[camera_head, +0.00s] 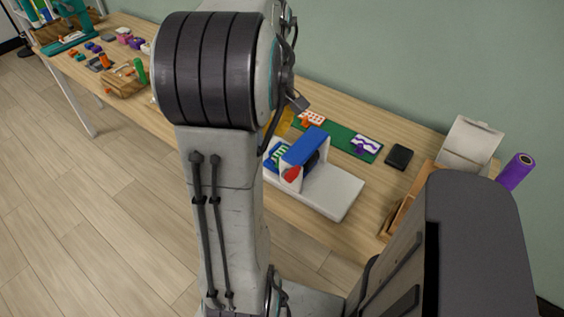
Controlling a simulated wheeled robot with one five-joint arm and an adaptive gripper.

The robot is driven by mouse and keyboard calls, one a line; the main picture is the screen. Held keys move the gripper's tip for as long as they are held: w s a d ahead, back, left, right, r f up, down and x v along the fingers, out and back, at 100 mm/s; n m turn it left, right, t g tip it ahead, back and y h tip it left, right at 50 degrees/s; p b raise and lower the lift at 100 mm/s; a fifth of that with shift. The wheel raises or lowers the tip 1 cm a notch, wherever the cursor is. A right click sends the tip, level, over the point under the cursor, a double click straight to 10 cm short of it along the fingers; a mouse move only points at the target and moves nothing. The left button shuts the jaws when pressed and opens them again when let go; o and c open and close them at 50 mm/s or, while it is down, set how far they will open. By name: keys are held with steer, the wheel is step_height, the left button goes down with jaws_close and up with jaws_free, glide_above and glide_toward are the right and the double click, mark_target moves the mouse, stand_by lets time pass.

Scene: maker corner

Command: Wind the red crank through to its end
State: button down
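The red crank (291,174) shows as a small red part at the front of a blue and white device (305,146). The device has a blue top, a dark round part behind the red one and a white base plate (333,194), and stands on the wooden workbench (376,217). My arm crosses the middle of the view and hides the device's left side. My gripper is not in view, so its place relative to the crank cannot be told. The crank's exact angle is too small to read.
Behind the device lie a green mat (343,142) and a black box (398,157). A white bin (470,143) and a purple roll (517,170) are at the right. A wooden tray (121,84) and small coloured items sit at the far left. The floor (90,210) in front is clear.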

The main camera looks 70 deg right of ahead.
steer(key=p, duration=0.3)
glide_toward(287, 170)
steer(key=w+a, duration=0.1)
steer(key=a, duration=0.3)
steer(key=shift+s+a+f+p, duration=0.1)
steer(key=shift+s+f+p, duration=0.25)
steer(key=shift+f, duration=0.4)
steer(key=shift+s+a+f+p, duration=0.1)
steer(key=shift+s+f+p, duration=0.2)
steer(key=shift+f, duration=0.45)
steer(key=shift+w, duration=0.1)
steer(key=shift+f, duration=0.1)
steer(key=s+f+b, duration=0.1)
steer(key=b, duration=0.1)
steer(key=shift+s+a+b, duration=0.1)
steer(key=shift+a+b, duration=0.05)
steer(key=shift+b, duration=0.15)
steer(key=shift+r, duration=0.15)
